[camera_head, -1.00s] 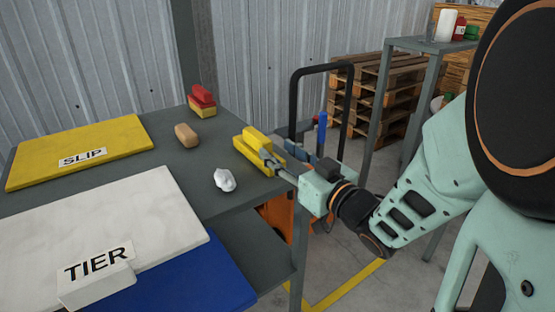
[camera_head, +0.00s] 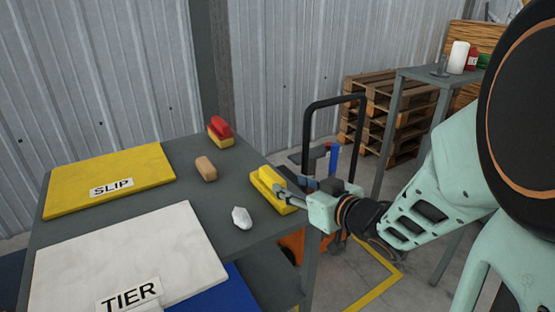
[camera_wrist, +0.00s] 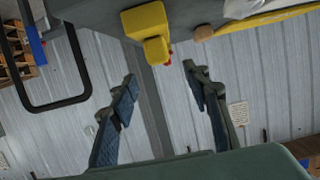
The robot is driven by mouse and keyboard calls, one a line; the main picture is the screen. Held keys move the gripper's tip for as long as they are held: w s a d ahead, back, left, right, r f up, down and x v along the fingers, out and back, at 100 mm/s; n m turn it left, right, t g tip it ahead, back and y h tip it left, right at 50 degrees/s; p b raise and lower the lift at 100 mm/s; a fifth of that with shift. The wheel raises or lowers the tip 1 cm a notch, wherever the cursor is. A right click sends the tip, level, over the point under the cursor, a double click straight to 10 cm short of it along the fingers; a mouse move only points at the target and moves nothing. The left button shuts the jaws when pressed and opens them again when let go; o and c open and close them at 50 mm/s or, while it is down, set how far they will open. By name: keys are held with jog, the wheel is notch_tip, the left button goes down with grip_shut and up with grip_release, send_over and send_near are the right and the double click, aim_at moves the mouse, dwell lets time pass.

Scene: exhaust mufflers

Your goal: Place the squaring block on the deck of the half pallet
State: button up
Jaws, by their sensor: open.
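A yellow stepped block (camera_head: 262,183), which looks like the squaring block, sits on the grey table near its right edge. It also shows at the top of the wrist view (camera_wrist: 148,22). My gripper (camera_head: 283,193) is beside the block's right side in the head view. In the wrist view its two fingers (camera_wrist: 162,86) are spread wide with nothing between them, and the block lies beyond their tips. The exact gap to the block is hard to tell in the head view. I cannot identify the half pallet with certainty in any view.
A tan block (camera_head: 206,169), a red and yellow brush-like item (camera_head: 220,132) and a crumpled white lump (camera_head: 241,218) lie near the block. The SLIP board (camera_head: 110,178) and TIER slab (camera_head: 130,250) fill the left. A black-handled cart (camera_head: 308,130) and stacked pallets (camera_head: 385,110) stand behind.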

aim_at(277, 178)
jog(key=x, duration=0.2)
jog(key=b+x, duration=0.1)
jog(key=x, duration=0.1)
jog(key=shift+a+f, duration=0.1)
jog(key=shift+f, duration=0.2)
jog(key=shift+r+b+x, duration=0.15)
jog(key=shift+b+x, duration=0.3)
jog(key=shift+x, duration=1.1)
jog(key=shift+r+b+x, duration=0.1)
jog(key=shift+b+x, duration=0.3)
jog(key=shift+x, duration=1.15)
jog(key=shift+w, duration=0.1)
grip_shut()
